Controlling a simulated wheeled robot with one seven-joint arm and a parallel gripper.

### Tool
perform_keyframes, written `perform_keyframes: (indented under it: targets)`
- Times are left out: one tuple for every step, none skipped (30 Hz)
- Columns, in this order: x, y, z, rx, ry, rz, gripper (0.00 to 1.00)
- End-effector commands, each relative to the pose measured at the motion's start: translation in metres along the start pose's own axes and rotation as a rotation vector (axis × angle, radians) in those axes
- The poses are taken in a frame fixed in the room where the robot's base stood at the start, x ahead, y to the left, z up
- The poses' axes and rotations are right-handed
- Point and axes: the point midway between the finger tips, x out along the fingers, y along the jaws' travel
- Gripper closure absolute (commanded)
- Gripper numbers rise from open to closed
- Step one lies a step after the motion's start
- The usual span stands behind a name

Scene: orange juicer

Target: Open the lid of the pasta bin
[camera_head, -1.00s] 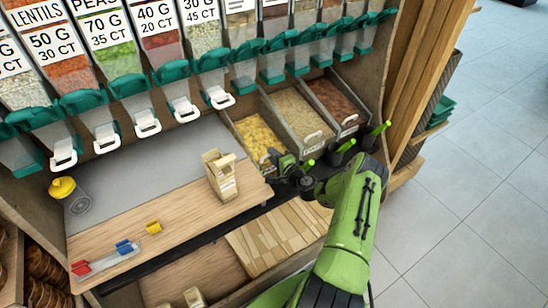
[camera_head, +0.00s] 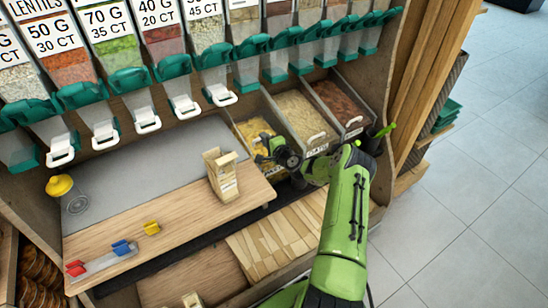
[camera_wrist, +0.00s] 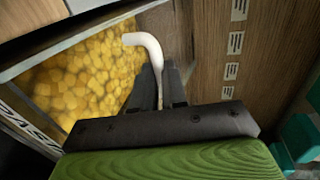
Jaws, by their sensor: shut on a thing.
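The pasta bin (camera_head: 255,126) is the leftmost of the front bins and holds yellow pasta, which also shows in the wrist view (camera_wrist: 80,80). My gripper (camera_head: 262,150) is at the front of this bin in the head view and covers part of it. In the wrist view my gripper (camera_wrist: 160,82) is shut on a white curved handle (camera_wrist: 150,46), whose bent end sticks out above the fingers. The lid's edges are hard to make out, and I cannot tell how far it is raised.
Two more bins, with pale (camera_head: 298,112) and reddish (camera_head: 342,100) contents, stand to the right. Dispensers with green spouts (camera_head: 248,45) hang above. A wooden wall (camera_wrist: 245,60) is close in the wrist view.

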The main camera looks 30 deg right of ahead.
Motion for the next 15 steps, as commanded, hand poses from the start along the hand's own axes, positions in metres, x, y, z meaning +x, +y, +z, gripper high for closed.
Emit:
perform_keyframes:
  targets:
    - [0.012, -0.001, 0.002, -0.006, -0.003, -0.003, 1.00]
    - [0.018, -0.004, 0.001, -0.006, -0.001, -0.003, 1.00]
    - [0.024, -0.007, 0.001, -0.006, -0.002, -0.001, 1.00]
    - [0.027, -0.009, 0.001, -0.003, -0.002, -0.001, 1.00]
    - [0.030, -0.011, 0.001, -0.003, 0.000, 0.000, 1.00]
    - [0.033, -0.013, 0.001, 0.000, 0.000, 0.002, 1.00]
    - [0.034, -0.015, 0.001, 0.001, 0.000, 0.002, 1.00]
    - [0.035, -0.015, 0.001, 0.002, 0.001, 0.003, 1.00]
    - [0.035, -0.016, 0.001, 0.002, 0.002, 0.004, 1.00]
    - [0.036, -0.017, 0.001, 0.002, 0.002, 0.004, 1.00]
    - [0.035, -0.017, 0.001, 0.003, 0.002, 0.004, 1.00]
    - [0.035, -0.017, 0.001, 0.003, 0.002, 0.005, 1.00]
    - [0.035, -0.017, 0.001, 0.003, 0.002, 0.004, 1.00]
    - [0.035, -0.017, 0.001, 0.003, 0.002, 0.004, 1.00]
    - [0.035, -0.017, 0.001, 0.003, 0.002, 0.004, 1.00]
